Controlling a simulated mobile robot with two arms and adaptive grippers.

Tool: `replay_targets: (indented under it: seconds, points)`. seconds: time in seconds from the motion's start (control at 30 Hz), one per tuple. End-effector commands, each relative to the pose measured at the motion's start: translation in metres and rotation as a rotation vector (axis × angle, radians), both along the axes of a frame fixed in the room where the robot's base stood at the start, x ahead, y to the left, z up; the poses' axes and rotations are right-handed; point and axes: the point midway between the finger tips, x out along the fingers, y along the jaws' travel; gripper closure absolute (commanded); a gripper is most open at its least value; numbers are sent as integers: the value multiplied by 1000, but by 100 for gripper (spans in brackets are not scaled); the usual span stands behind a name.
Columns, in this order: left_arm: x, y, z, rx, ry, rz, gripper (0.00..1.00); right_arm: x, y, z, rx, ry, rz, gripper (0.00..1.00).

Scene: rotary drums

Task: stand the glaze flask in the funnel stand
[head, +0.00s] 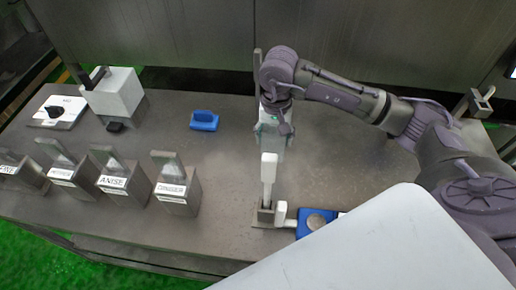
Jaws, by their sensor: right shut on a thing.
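My right gripper (271,140) points down over the middle right of the bench and is shut. Directly below its fingertips is a white upright thing (269,167), wide at the top and narrow below, which I take to be the glaze flask. Its lower end meets a small grey metal holder (264,215), perhaps the funnel stand. I cannot tell whether the end sits inside the holder or in front of it. The arm and fingers partly hide the grip. My left gripper is not in view.
A blue block with a round grey top (317,221) lies just right of the holder. A small blue thing (204,120) lies further back. Several labelled metal boxes (178,192) line the left front. A white box (114,92) stands back left. The bench (225,165) between is clear.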

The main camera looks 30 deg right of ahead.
Motion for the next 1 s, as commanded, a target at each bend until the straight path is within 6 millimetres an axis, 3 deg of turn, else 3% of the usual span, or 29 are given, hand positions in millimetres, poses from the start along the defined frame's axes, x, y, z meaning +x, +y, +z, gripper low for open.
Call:
replay_targets:
  seconds: [0.13,0.37,0.6,1.0]
  points:
    - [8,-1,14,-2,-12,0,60,0,26,-13,1,4,0,72]
    - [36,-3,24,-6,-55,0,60,0,36,-29,0,5,-3,72]
    - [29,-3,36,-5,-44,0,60,0,36,-59,0,1,-3,72]
    - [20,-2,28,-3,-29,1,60,1,35,-66,-1,-2,-2,72]
